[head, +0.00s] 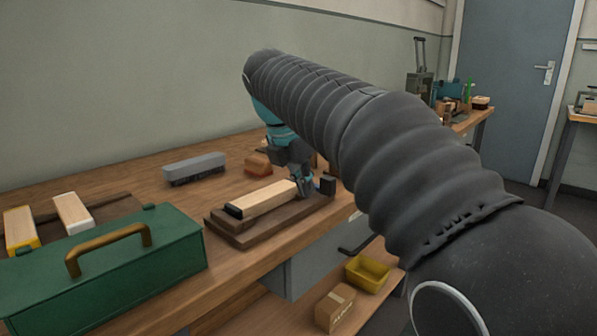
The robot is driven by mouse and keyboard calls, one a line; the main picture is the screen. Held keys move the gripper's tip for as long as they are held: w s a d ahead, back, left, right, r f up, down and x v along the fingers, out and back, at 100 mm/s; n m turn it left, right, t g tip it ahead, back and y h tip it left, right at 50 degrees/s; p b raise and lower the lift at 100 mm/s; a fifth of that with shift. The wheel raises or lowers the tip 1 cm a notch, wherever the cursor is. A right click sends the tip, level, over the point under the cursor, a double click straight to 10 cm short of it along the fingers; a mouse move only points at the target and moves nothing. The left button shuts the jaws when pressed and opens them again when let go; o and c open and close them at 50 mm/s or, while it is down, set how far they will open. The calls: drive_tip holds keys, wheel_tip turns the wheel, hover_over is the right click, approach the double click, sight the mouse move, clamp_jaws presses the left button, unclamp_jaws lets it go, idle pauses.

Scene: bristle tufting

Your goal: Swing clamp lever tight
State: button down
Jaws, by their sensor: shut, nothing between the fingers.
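A dark wooden base board (237,238) lies near the front edge of the workbench. A pale wooden block (262,199) lies on it, with a dark piece at its left end. A small dark upright block (328,185) stands at the board's right end. My gripper (306,194) points down at the right end of the pale block, close to the dark upright piece. Its fingers are shut with nothing between them. I cannot tell whether they touch the block or the clamp. The clamp lever cannot be made out; my gripper and arm cover that area.
A green toolbox (150,262) with a brass handle stands at the front left. Pale blocks (73,212) lie behind it. A grey brush-like block (194,167) and a reddish-brown lump (258,164) lie at the back. A yellow bin (367,275) and a cardboard box (334,308) sit on the lower shelf.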

drive_tip(key=shift+w+d, duration=0.65)
drive_tip(key=shift+w, duration=0.15)
drive_tip(key=shift+w+d, duration=0.6)
drive_tip(key=shift+w, duration=0.2)
drive_tip(key=shift+p, duration=0.3)
